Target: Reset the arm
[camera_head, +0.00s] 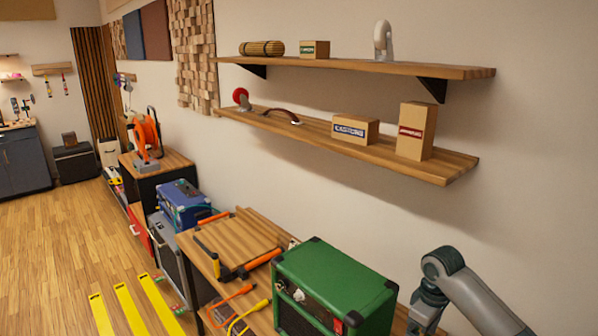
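My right arm (468,295) comes in from the lower right. It bends at a joint and goes down out of the bottom of the picture, just right of a green amp (335,280). Its gripper is below the frame, so its state is hidden. My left arm and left gripper do not show in the head view.
The green amp stands by a wooden bench top (235,243) with orange-handled tools. Above are a lower wall shelf (335,143) with boxes and an upper shelf (350,66). Yellow levels (130,308) lie at the lower left. Open floor (55,240) is at the left.

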